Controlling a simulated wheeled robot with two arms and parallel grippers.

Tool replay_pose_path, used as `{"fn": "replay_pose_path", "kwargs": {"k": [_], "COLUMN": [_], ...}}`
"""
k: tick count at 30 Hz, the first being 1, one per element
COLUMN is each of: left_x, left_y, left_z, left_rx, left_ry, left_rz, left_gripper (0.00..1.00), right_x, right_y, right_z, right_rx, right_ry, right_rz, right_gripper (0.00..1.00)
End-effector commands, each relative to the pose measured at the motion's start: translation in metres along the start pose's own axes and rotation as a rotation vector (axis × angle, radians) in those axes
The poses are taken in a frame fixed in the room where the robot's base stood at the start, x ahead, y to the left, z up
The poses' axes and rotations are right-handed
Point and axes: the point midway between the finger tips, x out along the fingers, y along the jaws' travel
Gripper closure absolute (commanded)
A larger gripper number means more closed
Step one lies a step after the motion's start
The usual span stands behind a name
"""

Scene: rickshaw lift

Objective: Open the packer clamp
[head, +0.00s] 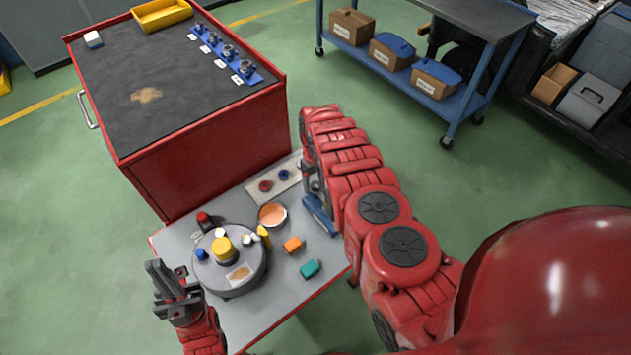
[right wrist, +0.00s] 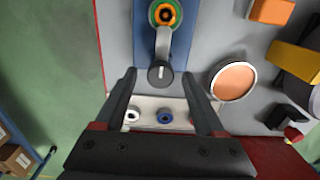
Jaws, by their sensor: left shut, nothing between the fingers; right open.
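What looks like the packer clamp is a blue base plate (head: 320,216) on the small grey table, partly hidden by my right arm in the head view. The right wrist view shows its blue base (right wrist: 149,40), a green and orange ring (right wrist: 165,14) and a grey lever (right wrist: 162,48) ending in a dark round knob (right wrist: 160,73). My right gripper (right wrist: 159,76) is open, its fingertips on either side of the knob; contact cannot be told. It is hidden in the head view. My left gripper (head: 176,292) is shut and empty, left of the round grey turntable (head: 228,280).
A pale strip with small rings (head: 275,184), a bowl with orange contents (head: 272,214), an orange block (head: 293,244) and a teal block (head: 310,268) are near the clamp. A red cabinet (head: 215,140) stands behind the table. Open green floor lies right.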

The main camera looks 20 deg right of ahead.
Motion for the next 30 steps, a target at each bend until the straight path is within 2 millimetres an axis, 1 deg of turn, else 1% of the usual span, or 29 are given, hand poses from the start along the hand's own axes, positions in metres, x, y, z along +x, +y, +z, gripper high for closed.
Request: {"fn": "replay_pose_path", "kwargs": {"k": [8,9,14,15,17,18,20,30], "left_x": [0.0,0.0,0.0,0.0,0.0,0.0,0.0,-0.0009], "left_y": [0.0,0.0,0.0,0.0,0.0,0.0,0.0,0.0], "left_z": [0.0,0.0,0.0,0.0,0.0,0.0,0.0,0.0002], "left_rx": [0.0,0.0,0.0,0.0,0.0,0.0,0.0,0.0], "left_ry": [0.0,0.0,0.0,0.0,0.0,0.0,0.0,0.0], "left_rz": [0.0,0.0,0.0,0.0,0.0,0.0,0.0,0.0], "left_gripper": [1.0,1.0,1.0,1.0,1.0,1.0,1.0,1.0], "right_x": [0.0011,0.0011,0.0012,0.0012,0.0012,0.0013,0.0013,0.0017], "right_y": [-0.0003,-0.0003,-0.0003,-0.0004,-0.0004,-0.0003,-0.0003,-0.0004], "right_z": [0.0005,0.0005,0.0005,0.0006,0.0006,0.0007,0.0007,0.0007], "right_rx": [0.0,0.0,0.0,0.0,0.0,0.0,0.0,0.025], "right_ry": [-0.001,-0.001,-0.001,-0.001,-0.001,-0.002,-0.002,-0.002], "right_rz": [-0.001,-0.001,-0.001,-0.001,-0.001,-0.001,-0.001,-0.001], "right_gripper": [0.29,0.36,0.65,0.72,0.82,0.9,1.0,1.0]}}
